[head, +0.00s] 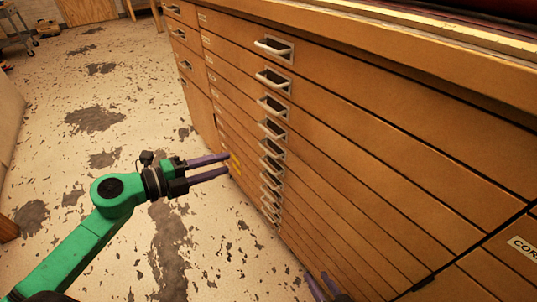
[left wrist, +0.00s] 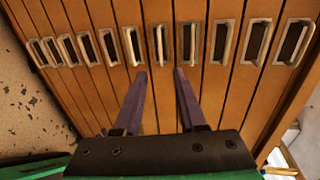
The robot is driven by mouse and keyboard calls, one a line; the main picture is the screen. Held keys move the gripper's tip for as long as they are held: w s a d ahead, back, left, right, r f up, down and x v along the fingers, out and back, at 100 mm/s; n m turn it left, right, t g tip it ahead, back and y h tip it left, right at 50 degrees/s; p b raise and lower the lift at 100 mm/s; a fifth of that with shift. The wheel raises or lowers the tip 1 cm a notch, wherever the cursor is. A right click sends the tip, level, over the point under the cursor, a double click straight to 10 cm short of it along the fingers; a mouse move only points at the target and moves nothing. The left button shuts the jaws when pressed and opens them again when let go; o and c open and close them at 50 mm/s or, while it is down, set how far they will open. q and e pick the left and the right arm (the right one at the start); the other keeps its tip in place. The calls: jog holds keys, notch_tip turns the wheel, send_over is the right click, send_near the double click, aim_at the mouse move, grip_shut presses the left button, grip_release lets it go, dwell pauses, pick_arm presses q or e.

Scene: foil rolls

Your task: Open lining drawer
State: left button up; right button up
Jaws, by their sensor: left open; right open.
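A wooden cabinet (head: 330,130) has a column of several shallow drawers with metal cup handles, such as the upper handle (head: 274,47). All the drawer fronts in view look flush and shut. My left gripper (head: 228,163) is open and empty, left of the handle column. In the left wrist view its purple fingers (left wrist: 160,72) point at the row of handles, just short of a middle handle (left wrist: 159,44). My right gripper (head: 317,274) shows only its fingertips at the bottom edge, open.
The worn, patchy floor (head: 90,120) is free left of the cabinet. More drawers (head: 185,60) stand at the cabinet's far end. A cart (head: 17,35) is at the far left. The cabinet top (head: 440,35) overhangs at the upper right.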

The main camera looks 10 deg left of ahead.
pick_arm(q)
jog(key=b+x, duration=0.1)
jog(key=x, duration=1.2)
jog(key=shift+b, duration=0.3)
pick_arm(e)
notch_tip(320, 180, down, 2)
jog(key=shift+s+a+f+t, duration=0.1)
jog(key=shift+f+t, duration=0.05)
jog(key=shift+t, duration=0.15)
pick_arm(q)
grip_shut()
